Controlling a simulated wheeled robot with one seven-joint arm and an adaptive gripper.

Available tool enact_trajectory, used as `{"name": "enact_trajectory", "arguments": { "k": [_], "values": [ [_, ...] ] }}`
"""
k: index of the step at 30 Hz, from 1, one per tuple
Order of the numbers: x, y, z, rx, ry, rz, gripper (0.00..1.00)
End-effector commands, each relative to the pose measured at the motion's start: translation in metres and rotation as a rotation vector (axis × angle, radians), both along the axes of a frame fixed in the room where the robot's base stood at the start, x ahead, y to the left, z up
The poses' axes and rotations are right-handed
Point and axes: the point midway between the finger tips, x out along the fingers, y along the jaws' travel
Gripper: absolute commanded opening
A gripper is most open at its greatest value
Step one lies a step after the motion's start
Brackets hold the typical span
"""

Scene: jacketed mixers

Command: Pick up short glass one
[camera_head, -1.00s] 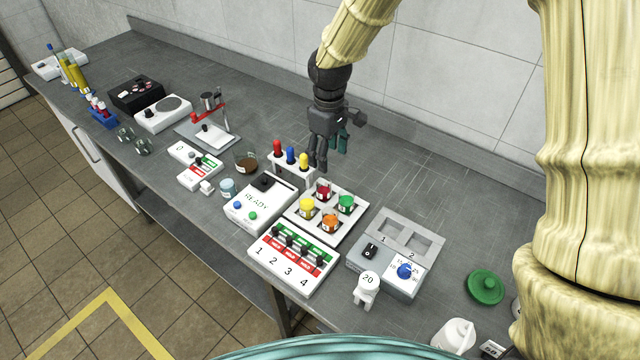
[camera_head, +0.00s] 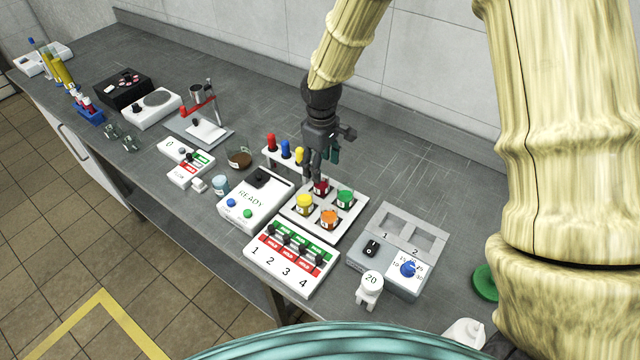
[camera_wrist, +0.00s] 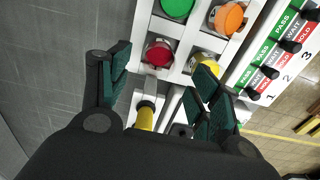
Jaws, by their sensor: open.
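Several short glasses with coloured contents stand in a white square rack: red (camera_head: 320,187), green (camera_head: 345,197), yellow (camera_head: 305,203) and orange (camera_head: 329,219). Their labels are too small to read, so I cannot tell which is one. Two clear short glasses (camera_head: 112,131) (camera_head: 130,143) stand far left near the table edge. My gripper (camera_head: 318,178) is open above the back of the rack, close to the red glass and partly covering it. In the wrist view, my open fingers (camera_wrist: 162,88) straddle a yellow-topped piece, with the red glass (camera_wrist: 159,51) just beyond, between and ahead of them.
A stand with red, blue and yellow-topped pieces (camera_head: 286,150) is just left of my gripper. A white READY box (camera_head: 256,200), a PASS/HOLD switch panel (camera_head: 290,262) and a grey two-well unit (camera_head: 390,255) surround the rack.

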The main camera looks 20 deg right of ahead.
Motion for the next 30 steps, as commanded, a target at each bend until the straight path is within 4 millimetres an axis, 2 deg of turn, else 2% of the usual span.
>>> {"name": "enact_trajectory", "arguments": {
  "k": [8, 21, 30],
  "values": [
    [0.001, 0.000, -0.011, -0.001, 0.002, 0.004, 0.63],
    [0.002, 0.000, -0.049, 0.001, -0.001, 0.004, 0.63],
    [0.002, 0.000, -0.054, 0.000, -0.001, 0.004, 0.63]
  ]
}}
